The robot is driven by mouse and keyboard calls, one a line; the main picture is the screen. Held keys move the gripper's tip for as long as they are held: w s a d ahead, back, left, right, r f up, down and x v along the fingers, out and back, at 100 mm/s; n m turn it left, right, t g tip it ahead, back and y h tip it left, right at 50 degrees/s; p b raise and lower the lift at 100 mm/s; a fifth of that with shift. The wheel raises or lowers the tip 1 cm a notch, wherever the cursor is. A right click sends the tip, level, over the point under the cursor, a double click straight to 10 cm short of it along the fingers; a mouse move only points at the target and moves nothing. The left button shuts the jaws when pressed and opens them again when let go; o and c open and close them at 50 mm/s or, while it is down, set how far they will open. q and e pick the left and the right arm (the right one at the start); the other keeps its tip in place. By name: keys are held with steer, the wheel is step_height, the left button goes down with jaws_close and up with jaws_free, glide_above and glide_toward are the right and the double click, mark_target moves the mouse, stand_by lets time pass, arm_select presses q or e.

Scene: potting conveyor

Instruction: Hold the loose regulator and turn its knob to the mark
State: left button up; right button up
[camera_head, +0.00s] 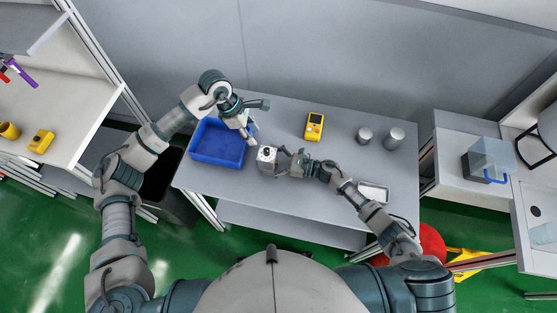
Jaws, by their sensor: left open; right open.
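The regulator (266,158) is a small white box with a dark round knob (267,150) on its upper face. It stands on the grey table, just right of the blue bin. My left gripper (251,141) is open, above and slightly left of the regulator, pointing down beside the bin's right edge. My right gripper (281,160) is open, reaching in from the right with its fingers close to the regulator's right side. I cannot tell whether either gripper touches it. The mark is too small to make out.
The blue bin (193,151) sits at the table's left. A yellow meter (314,126) and two grey cylinders (364,135) (393,138) stand towards the back. The table (300,205) is clear in front.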

mark_target(260, 157)
steer(key=x, duration=0.3)
steer(key=shift+w, duration=0.1)
arm_select(q)
steer(key=shift+d, duration=0.1)
arm_select(e)
steer(key=shift+w+a, duration=0.1)
steer(key=shift+a, duration=0.3)
